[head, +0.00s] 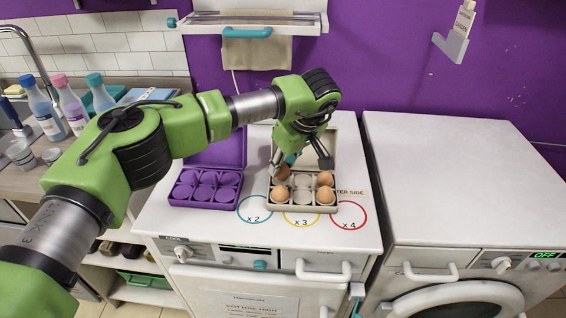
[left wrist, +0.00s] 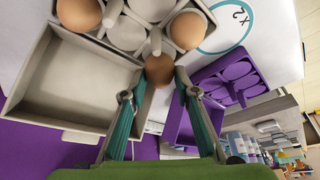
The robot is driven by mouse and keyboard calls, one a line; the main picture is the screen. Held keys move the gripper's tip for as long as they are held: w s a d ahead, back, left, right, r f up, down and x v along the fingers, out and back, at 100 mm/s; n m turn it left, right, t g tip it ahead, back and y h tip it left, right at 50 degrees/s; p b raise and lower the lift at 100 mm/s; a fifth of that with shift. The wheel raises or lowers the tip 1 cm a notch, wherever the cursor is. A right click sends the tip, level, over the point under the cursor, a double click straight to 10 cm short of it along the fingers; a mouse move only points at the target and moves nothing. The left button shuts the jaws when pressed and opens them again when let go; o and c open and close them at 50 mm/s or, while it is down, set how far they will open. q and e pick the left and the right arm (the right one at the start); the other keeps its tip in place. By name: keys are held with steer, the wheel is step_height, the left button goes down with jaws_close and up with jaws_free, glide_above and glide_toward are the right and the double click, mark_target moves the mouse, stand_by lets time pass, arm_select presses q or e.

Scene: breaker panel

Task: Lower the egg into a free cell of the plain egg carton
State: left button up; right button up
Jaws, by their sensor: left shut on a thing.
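The plain grey-beige egg carton (head: 302,208) lies open on the white machine top, its lid raised at the back. Brown eggs sit in its front left cell (head: 280,194), front right cell (head: 325,197) and back right cell (head: 325,179); the middle cells look empty. My left gripper (head: 300,168) is shut on another brown egg (head: 283,173) at the back left cell. The left wrist view shows this egg (left wrist: 159,70) between the fingertips, near the carton's hinge side. I cannot tell whether it touches the cell floor. My right gripper is out of view.
An open, empty purple egg carton (head: 205,190) stands close on the left. Printed circles (head: 348,214) mark the machine top in front. A second white machine (head: 460,170) on the right has a clear top. Bottles (head: 70,105) stand on the counter at left.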

arm_select(q)
steer(key=shift+f+b, duration=0.75)
steer(key=shift+f, duration=0.45)
stand_by(0.4)
steer(key=o, duration=1.2)
